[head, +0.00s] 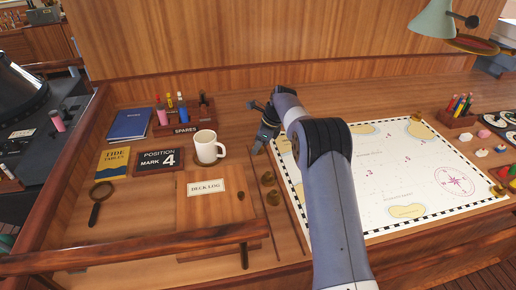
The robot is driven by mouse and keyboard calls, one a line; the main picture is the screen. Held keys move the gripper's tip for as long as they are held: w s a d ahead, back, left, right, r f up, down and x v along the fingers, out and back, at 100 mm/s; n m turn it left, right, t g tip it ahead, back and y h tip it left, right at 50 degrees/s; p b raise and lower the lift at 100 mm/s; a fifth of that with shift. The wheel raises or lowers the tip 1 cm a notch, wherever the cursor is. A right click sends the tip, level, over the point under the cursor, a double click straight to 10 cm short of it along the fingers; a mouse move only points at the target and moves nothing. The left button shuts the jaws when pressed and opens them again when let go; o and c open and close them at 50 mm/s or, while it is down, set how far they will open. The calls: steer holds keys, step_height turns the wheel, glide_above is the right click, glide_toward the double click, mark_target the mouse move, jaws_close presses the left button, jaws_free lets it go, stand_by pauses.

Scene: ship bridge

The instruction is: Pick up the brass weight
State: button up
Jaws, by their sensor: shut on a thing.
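My gripper (259,147) is at the upper left corner of the sea chart (374,182), right of the white mug. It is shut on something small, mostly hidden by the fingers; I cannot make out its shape. My arm covers part of the chart's left side.
The white mug (207,147) stands close left of my gripper. A spares rack (185,129), a position sign (159,161), the deck log (205,190) and a magnifier (98,205) lie further left. A pencil holder (458,118) stands right. Wooden rails edge the desk.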

steer(key=shift+r, duration=0.1)
step_height(320, 180, up, 9)
steer(key=shift+w+r+b, duration=0.1)
steer(key=shift+b, duration=0.2)
steer(key=shift+w+d+r+m, duration=0.2)
steer(key=shift+r+m, duration=0.05)
steer(key=shift+m, duration=0.15)
steer(key=w+d+f+m+t+h+p, duration=0.3)
steer(key=w+d+m+p, duration=0.35)
steer(key=m, duration=0.45)
steer(key=f+b, duration=0.6)
steer(key=shift+w+b, duration=0.3)
steer(key=shift+w, duration=0.1)
steer(key=shift+p, duration=0.4)
steer(key=shift+f, duration=0.4)
stand_by(0.6)
